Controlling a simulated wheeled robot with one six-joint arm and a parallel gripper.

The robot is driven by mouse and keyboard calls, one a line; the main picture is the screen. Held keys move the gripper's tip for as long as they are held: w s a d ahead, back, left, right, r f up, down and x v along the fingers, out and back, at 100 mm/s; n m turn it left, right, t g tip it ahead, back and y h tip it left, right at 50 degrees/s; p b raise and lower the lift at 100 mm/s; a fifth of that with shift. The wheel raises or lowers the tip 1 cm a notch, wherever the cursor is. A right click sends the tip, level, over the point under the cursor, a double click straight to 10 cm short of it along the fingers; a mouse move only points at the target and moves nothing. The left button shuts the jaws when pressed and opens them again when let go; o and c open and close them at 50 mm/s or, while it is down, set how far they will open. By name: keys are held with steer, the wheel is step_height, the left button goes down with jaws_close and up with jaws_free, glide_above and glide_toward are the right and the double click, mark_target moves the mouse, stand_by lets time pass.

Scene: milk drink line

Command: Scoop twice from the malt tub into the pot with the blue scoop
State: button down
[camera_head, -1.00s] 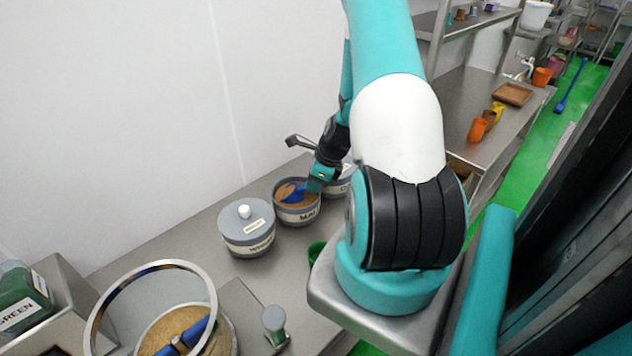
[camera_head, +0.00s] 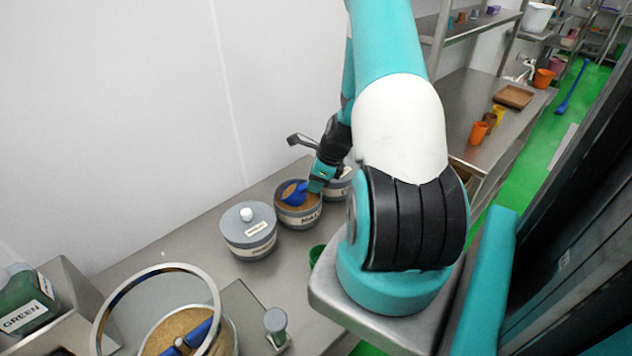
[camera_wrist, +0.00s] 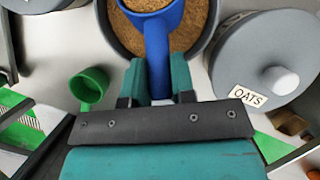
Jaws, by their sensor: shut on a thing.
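My gripper (camera_wrist: 160,80) is shut on the handle of the blue scoop (camera_wrist: 157,50); in the head view the gripper (camera_head: 315,182) is over the right side of the malt tub. The malt tub (camera_head: 298,218) is grey, open, and holds brown powder; its rim also shows in the wrist view (camera_wrist: 110,38). The scoop's head (camera_head: 292,194) is inside the tub at the powder, with brown powder in its bowl in the wrist view. The pot (camera_head: 228,328), with brown contents and a blue stirrer (camera_head: 200,335), stands at the lower left, partly cut off.
A lidded grey tub (camera_head: 248,235) stands left of the malt tub. The oats tub (camera_wrist: 265,60) is lidded and close to the scoop. A green cup (camera_wrist: 88,88) is near the malt tub. A green container (camera_head: 25,303) sits far left.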

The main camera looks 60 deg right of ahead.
steer(key=shift+r+p, duration=1.5)
steer(key=shift+r, duration=0.6)
steer(key=r+t+y+b, duration=0.1)
steer(key=t, duration=0.1)
steer(key=shift+s+r+t, duration=0.1)
steer(key=shift+r+t, duration=0.1)
steer(key=shift+t, duration=0.2)
step_height(320, 180, up, 2)
steer(key=t, duration=0.1)
steer(key=t+y+b, duration=0.1)
steer(key=t, duration=0.1)
steer(key=shift+r+t, duration=0.2)
steer(key=shift+t, duration=0.1)
steer(key=shift+r+t+y+b, duration=0.35)
steer(key=shift+r+t+y, duration=0.05)
steer(key=shift+r+t, duration=0.2)
steer(key=shift+f, duration=0.1)
